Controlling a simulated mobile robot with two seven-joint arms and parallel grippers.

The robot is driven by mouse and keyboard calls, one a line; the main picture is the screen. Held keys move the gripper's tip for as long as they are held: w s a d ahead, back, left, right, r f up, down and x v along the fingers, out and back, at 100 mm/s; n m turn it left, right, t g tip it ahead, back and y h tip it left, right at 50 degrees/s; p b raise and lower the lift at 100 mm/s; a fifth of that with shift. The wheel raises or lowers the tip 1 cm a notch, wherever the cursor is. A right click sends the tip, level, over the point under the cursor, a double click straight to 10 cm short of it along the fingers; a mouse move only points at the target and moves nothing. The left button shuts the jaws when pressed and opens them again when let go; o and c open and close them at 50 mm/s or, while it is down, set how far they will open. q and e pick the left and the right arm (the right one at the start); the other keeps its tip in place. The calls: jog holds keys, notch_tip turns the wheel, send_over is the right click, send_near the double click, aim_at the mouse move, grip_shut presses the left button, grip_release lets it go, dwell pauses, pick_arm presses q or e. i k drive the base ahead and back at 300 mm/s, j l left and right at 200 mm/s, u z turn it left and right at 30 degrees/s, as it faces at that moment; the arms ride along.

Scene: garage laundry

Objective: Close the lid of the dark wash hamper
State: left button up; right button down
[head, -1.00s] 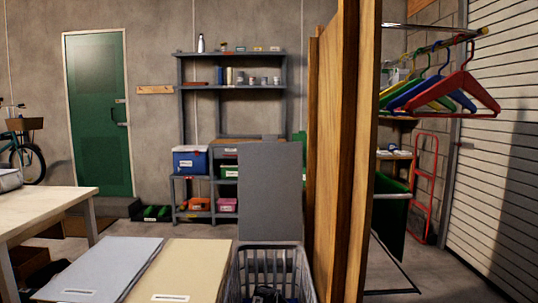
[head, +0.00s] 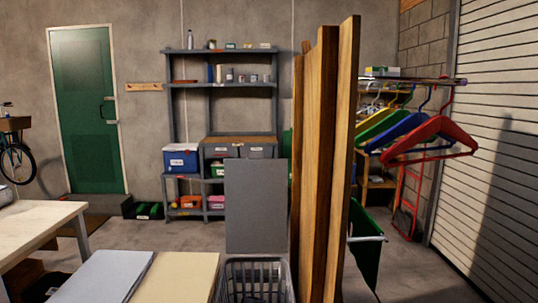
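The dark wash hamper (head: 256,270) stands at the bottom centre of the head view. It is a grey basket with a lattice wall, and its lower part is cut off by the picture edge. Its flat dark grey lid (head: 256,205) stands upright at the back of the rim, so the hamper is open. Two hampers to its left have their lids down, one pale grey (head: 108,276) and one cream (head: 176,277). Neither of my grippers is in view.
Tall wooden boards (head: 325,160) stand close to the right of the dark hamper. Beyond them a rail holds several coloured hangers (head: 430,135). A wooden table (head: 38,225) is at the left. A grey shelf (head: 222,85) stands against the back wall. Floor behind the hampers is clear.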

aim_at(256, 187)
jog(key=i+l+z, duration=0.2)
jog(key=l+z, duration=0.2)
jog(key=i+l+z, duration=0.25)
jog(key=l+z, duration=0.15)
jog(key=l, duration=0.15)
jog(key=i+l+z, duration=0.6)
jog(key=i, duration=0.2)
jog(key=i+l+z, duration=0.2)
jog(key=i, duration=0.25)
jog(key=i+u, duration=0.3)
jog(key=i, duration=0.2)
jog(key=i+l+u, duration=0.15)
jog(key=i+u, duration=0.15)
jog(key=i, duration=0.2)
jog(key=i+u, duration=0.35)
jog(key=i, duration=0.2)
jog(key=i+u, duration=0.35)
jog(key=i, duration=0.15)
jog(key=i+l+u, duration=0.25)
jog(key=i, duration=0.9)
jog(key=i+u, duration=0.3)
jog(key=i, duration=0.25)
jog(key=i+u, duration=0.3)
jog(key=i, duration=0.25)
jog(key=i+u, duration=0.2)
jog(key=u, duration=0.15)
jog(key=i+l+u, duration=0.1)
jog(key=u, duration=0.25)
jog(key=i+l+u, duration=0.15)
jog(key=i+u, duration=0.2)
